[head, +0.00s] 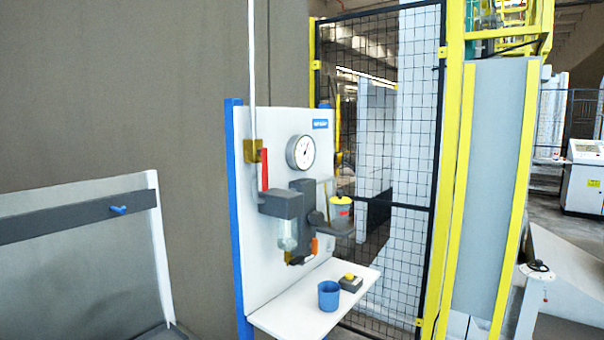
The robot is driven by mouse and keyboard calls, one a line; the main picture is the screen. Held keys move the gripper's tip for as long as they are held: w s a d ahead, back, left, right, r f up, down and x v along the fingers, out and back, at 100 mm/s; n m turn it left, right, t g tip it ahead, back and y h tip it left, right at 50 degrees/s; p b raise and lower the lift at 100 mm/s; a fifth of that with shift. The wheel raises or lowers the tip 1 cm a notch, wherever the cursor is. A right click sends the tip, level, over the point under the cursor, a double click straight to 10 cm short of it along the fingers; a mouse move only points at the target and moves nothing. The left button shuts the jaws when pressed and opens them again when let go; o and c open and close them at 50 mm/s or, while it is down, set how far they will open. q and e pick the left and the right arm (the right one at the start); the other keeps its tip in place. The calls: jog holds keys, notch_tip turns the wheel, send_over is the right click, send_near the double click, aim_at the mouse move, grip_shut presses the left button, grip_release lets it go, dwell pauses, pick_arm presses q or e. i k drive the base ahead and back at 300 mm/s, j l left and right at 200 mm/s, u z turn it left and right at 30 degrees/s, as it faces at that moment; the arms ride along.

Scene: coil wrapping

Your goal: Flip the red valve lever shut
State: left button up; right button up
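The red valve lever (265,170) is on the upper left of a white panel (270,130). It stands upright, roughly in line with the thin vertical pipe (252,70) beside it. A brass-coloured valve body (250,151) sits just left of the lever's upper part. Neither of my grippers shows in the head view, and nothing touches the lever.
Right of the lever are a round gauge (300,152) and a dark grey filter unit (283,207) with a clear bowl (288,236). A mesh fence (385,140) stands behind.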

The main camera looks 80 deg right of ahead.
aim_at(262, 152)
jog(key=z, duration=2.15)
